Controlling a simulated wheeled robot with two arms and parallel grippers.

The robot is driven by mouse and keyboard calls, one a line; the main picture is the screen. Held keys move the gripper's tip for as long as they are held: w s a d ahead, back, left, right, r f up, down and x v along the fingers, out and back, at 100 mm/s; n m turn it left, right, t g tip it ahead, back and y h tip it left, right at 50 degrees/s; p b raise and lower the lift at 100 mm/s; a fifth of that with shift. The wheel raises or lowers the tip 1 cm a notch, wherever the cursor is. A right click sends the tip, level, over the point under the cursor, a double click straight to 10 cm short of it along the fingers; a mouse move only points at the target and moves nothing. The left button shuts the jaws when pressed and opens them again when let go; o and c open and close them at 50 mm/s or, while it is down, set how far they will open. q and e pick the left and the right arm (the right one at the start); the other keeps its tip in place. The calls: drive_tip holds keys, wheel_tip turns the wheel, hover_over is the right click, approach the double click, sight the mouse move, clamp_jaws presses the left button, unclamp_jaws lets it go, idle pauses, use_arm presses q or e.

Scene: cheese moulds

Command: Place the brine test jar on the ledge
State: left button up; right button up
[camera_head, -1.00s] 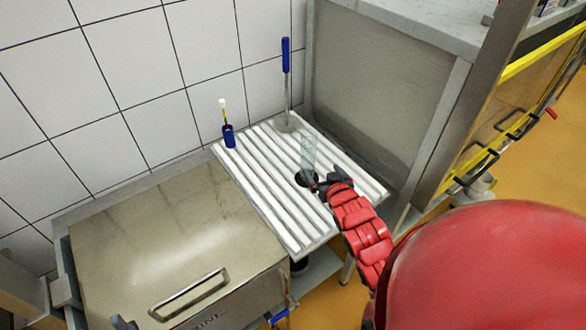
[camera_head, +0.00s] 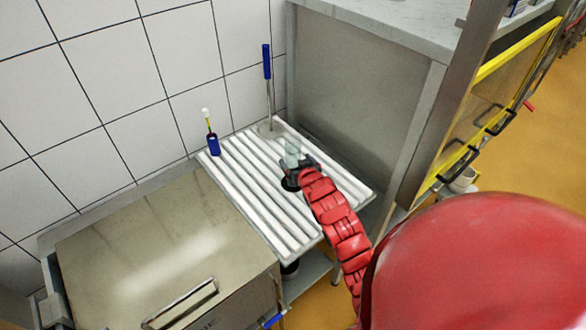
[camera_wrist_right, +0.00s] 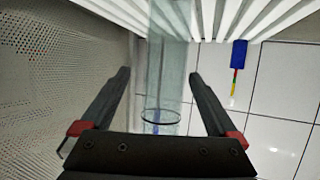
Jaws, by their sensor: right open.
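The brine test jar is a clear, tall cylinder (camera_head: 292,147) standing upright over the white ribbed ledge (camera_head: 240,180). In the right wrist view the jar (camera_wrist_right: 167,75) runs up the middle of the picture, with its round rim near the palm. My right gripper (camera_head: 297,164) is at the jar. Its two black fingers (camera_wrist_right: 160,85) stand apart, one on each side of the glass, with visible gaps. My left gripper is not in view.
A blue holder with a thin stick (camera_head: 213,145) and a blue-handled tool (camera_head: 268,85) stand at the ledge's back by the tiled wall. A steel lidded vat (camera_head: 160,250) lies left. A grey panel (camera_head: 350,90) rises right. The ribs at front left are clear.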

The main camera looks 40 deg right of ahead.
drive_tip(key=shift+w+p, duration=0.3)
drive_tip(key=shift+w, duration=0.15)
drive_tip(key=p+x, duration=0.1)
drive_tip(key=x, duration=0.1)
drive_tip(key=shift+w+a, duration=0.1)
drive_tip(key=shift+w, duration=0.3)
drive_tip(key=shift+w+d+f+p, duration=0.25)
drive_tip(key=shift+w+f+p, duration=0.15)
drive_tip(key=shift+w, duration=0.15)
drive_tip(key=shift+c, duration=0.2)
clamp_jaws()
drive_tip(key=shift+r, duration=0.1)
